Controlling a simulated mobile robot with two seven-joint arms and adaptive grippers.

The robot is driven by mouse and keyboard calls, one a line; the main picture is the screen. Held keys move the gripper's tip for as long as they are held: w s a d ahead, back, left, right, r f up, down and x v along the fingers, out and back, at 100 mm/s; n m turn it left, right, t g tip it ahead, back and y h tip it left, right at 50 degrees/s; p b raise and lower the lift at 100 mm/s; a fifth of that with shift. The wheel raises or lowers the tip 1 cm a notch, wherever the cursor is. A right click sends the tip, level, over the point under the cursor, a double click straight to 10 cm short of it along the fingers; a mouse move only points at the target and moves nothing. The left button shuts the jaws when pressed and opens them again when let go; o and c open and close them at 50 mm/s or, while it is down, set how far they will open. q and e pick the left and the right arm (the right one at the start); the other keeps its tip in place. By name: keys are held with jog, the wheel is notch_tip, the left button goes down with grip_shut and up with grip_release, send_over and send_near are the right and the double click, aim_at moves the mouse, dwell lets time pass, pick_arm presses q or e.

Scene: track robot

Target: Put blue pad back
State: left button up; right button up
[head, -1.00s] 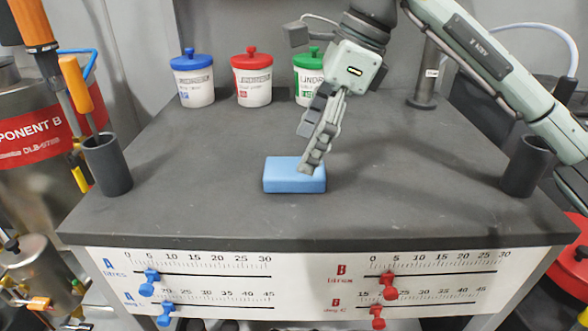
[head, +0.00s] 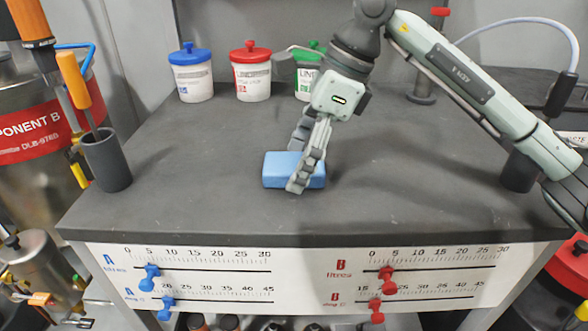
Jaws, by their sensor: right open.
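The blue pad (head: 281,170) lies flat on the dark grey table (head: 200,215), near the middle toward the front. My right gripper (head: 297,170) is over the pad's right part, pointing down, with one finger in front of the pad and the other behind it. The jaws are open around the pad, and the front finger hides part of its front side. I cannot tell whether either finger touches it. My left gripper is out of view.
Blue-lidded (head: 191,75), red-lidded (head: 251,75) and green-lidded (head: 308,75) tubs stand at the back. A dark cup (head: 107,162) holding an orange-handled tool is at the left edge. Another dark cup (head: 519,171) is at the right, partly behind my arm. Sliders (head: 150,277) line the front panel.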

jog(key=shift+f, duration=0.15)
dwell(0.3)
jog(key=c, duration=1)
jog(key=shift+c, duration=0.2)
